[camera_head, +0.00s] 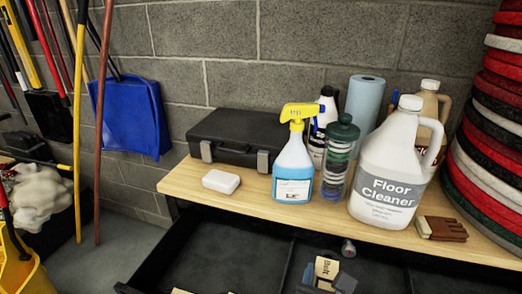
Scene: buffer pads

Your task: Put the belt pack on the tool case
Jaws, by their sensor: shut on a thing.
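The tan belt pack (327,268), with dark lettering on its face, shows at the bottom edge over the open drawer. My gripper (326,280) is only partly in view there; its dark grey fingers stand on both sides of the pack and are shut on it. The pack's lower part is hidden, and I cannot tell its height above the drawer floor. The tool case (238,135) is a closed black case with grey latches. It lies flat on the wooden top against the wall, up and left of my gripper, and its lid is bare.
A white block (221,181) lies in front of the case. A blue spray bottle (293,168), a clear tube of discs (338,165) and a floor cleaner jug (388,170) stand to its right. The dark drawer (225,250) is open below the wooden top (265,200).

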